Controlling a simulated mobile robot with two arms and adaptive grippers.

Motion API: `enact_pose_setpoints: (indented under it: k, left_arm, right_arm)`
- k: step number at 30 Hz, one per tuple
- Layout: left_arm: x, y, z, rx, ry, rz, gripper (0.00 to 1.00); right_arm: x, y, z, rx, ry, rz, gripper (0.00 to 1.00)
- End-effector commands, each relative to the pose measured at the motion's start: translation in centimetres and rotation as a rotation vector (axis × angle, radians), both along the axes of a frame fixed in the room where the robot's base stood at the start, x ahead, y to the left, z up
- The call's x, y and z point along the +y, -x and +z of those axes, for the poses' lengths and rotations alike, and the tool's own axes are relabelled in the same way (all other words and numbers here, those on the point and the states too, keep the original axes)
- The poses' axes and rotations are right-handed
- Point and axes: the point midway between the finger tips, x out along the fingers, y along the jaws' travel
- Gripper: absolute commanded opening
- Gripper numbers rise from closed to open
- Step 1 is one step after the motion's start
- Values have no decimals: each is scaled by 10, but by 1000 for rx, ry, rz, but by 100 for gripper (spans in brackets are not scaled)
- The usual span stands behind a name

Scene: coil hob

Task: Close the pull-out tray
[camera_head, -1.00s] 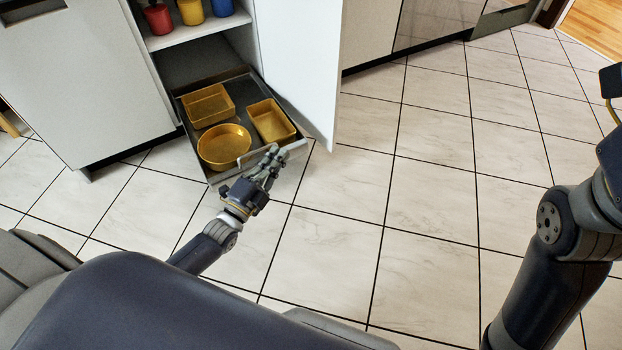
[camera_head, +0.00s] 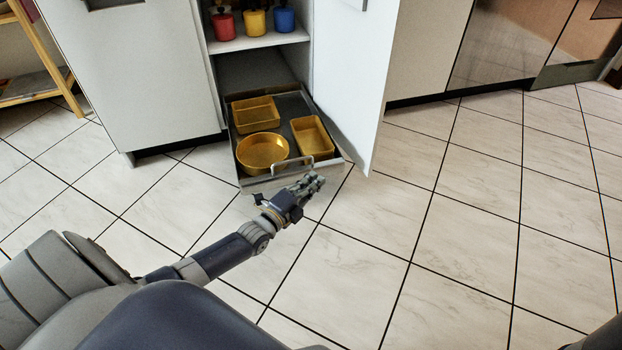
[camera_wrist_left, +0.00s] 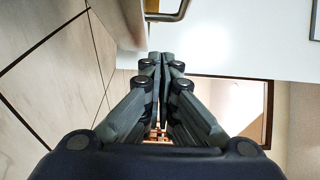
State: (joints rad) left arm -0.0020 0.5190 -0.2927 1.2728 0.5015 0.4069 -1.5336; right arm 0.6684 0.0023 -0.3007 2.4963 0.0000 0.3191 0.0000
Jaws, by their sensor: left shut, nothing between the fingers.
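The pull-out tray (camera_head: 236,150) stands out from the bottom of an open cabinet, low over the tiled floor. It holds two rectangular gold pans (camera_head: 256,109) (camera_head: 311,137) and a round gold pan (camera_head: 263,151). A metal bar handle (camera_head: 292,163) is on its front edge; a metal bar also shows at the top of the left wrist view (camera_wrist_left: 172,12). My left gripper (camera_head: 318,181) is shut and empty, just in front of the tray's front edge, to the right of the handle. Its fingertips (camera_wrist_left: 160,57) are together in the wrist view. My right gripper is out of view.
The white cabinet door (camera_head: 350,85) stands open at the tray's right. Red, yellow and blue pots (camera_head: 254,22) sit on the shelf above. A wooden rack (camera_head: 45,60) is at the far left. The tiled floor (camera_head: 450,240) to the right is clear.

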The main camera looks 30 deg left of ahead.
Motion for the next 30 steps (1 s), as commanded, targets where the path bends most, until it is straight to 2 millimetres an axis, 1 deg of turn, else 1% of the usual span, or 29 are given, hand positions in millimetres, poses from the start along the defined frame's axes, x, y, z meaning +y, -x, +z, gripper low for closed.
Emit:
enact_pose_setpoints:
  k: [1,4,6,10,24,30]
  left_arm:
    - [7,-6,-5,-2,-6,0,0]
    - [14,-15,-4,-2,-5,0,0]
    - [18,-20,-4,-1,-4,0,0]
    - [23,-26,-2,0,-3,0,0]
    - [25,-28,0,1,-1,1,0]
    - [22,-25,2,1,-1,1,0]
  right_arm:
    - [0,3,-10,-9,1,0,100]
    - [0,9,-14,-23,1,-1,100]
    - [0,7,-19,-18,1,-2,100]
    - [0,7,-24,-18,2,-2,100]
    - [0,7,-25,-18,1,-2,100]
    - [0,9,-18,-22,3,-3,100]
